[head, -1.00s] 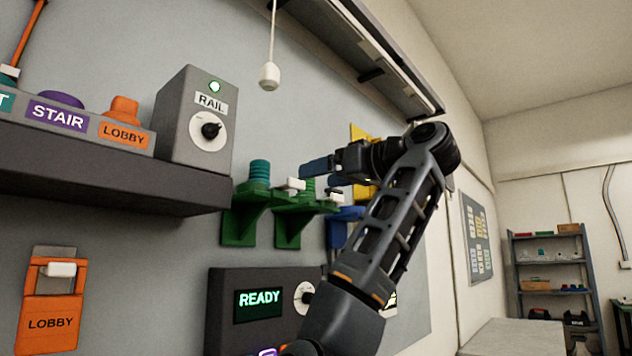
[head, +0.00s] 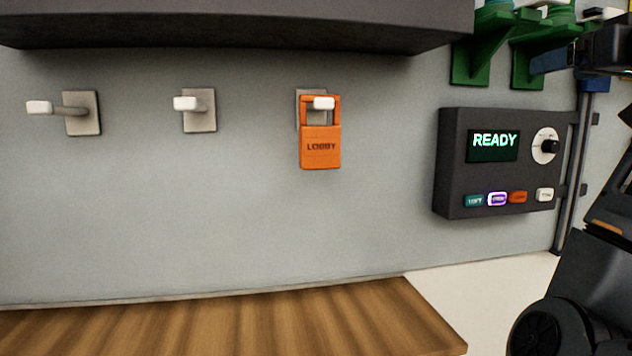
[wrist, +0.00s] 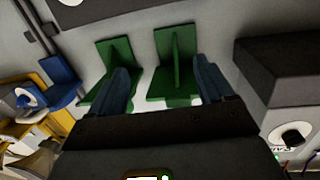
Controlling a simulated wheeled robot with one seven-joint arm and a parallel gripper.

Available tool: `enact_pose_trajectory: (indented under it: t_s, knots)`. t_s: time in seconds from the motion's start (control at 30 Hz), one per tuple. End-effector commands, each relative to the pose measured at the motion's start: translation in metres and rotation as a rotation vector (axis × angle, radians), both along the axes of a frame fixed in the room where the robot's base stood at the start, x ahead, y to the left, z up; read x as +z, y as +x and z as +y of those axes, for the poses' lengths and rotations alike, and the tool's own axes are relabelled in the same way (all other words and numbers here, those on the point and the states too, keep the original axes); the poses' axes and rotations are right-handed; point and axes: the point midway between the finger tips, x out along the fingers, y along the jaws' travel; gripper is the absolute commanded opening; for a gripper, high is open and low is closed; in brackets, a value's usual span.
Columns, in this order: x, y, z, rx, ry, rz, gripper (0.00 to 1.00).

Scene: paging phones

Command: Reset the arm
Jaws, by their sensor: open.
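My gripper (wrist: 163,84) is open and empty. Its two blue fingers stand apart in the wrist view, in front of the green wall brackets (wrist: 174,62), with nothing between them. In the head view my gripper (head: 548,62) is at the upper right, beside the green brackets (head: 478,58), and is partly cut off by the frame edge. My arm runs down the right edge of the head view.
A dark panel (head: 451,165) reading READY, with a knob and several buttons, is on the wall at right. An orange LOBBY tag (head: 320,155) hangs on the rightmost of three pegs. A dark shelf (head: 240,25) juts out above, and a wooden top (head: 230,325) lies below.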

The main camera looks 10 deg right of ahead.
Motion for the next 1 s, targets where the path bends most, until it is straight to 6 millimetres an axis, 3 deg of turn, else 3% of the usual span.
enact_pose_trajectory:
  t_s: [0.03,0.1,0.27,0.47,0.77,1.0]
  knots:
    - [-0.029,0.007,0.002,-0.018,-0.001,0.023,0.81]
    - [-0.060,0.014,0.004,-0.045,-0.004,0.038,0.81]
    - [-0.132,0.020,0.012,-0.093,-0.020,0.069,0.81]
    - [-0.218,0.013,0.028,-0.135,-0.048,0.103,0.81]
    - [-0.335,-0.027,0.062,-0.155,-0.099,0.140,0.81]
    - [-0.412,-0.080,0.097,-0.138,-0.133,0.159,0.81]
